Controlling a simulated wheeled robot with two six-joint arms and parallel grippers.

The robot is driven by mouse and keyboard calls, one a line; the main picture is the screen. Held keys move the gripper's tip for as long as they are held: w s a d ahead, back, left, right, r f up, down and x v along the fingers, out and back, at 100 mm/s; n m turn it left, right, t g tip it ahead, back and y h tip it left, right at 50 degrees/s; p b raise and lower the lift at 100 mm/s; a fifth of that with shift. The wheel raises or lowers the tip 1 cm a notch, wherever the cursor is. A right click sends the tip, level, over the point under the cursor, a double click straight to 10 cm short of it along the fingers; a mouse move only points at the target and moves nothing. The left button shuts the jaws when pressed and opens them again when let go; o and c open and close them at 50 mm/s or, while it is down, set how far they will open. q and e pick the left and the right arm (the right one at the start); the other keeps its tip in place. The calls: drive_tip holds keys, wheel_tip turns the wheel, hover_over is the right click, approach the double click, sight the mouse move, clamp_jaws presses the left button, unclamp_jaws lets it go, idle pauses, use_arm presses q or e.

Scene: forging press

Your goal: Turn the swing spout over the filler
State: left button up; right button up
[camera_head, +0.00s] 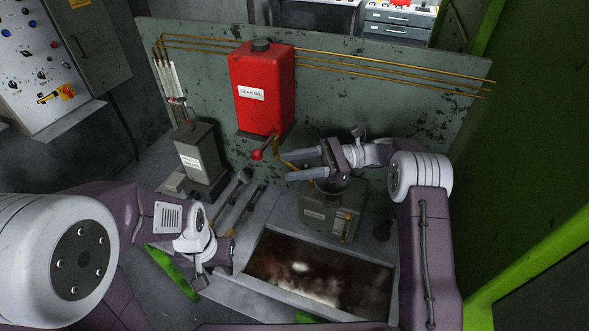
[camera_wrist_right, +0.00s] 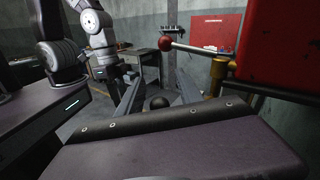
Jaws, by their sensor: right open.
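The red gear oil tank (camera_head: 262,90) hangs on the back panel. Under it are a brass tap and a lever with a red ball (camera_head: 257,154); in the right wrist view the brass tap (camera_wrist_right: 218,72) is right of the red ball (camera_wrist_right: 165,43). The filler, on the grey housing (camera_head: 322,213), is mostly hidden below that gripper. My left gripper (camera_head: 197,280) hangs low at left; its jaws are unclear.
A dark labelled canister (camera_head: 200,155) stands left of the tank. Long-handled tools (camera_head: 240,205) lie on the bench. An open pit (camera_head: 315,270) with brownish contents is in front of the housing. Brass pipes (camera_head: 390,65) run along the panel. A green frame is at right.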

drive_tip(key=s+d+r+p, duration=0.5)
drive_tip(key=s+d+r, duration=0.1)
drive_tip(key=d+r, duration=0.3)
drive_tip(key=shift+d+r, duration=0.4)
drive_tip(key=shift+r, duration=0.05)
drive_tip(key=shift+s+f, duration=0.1)
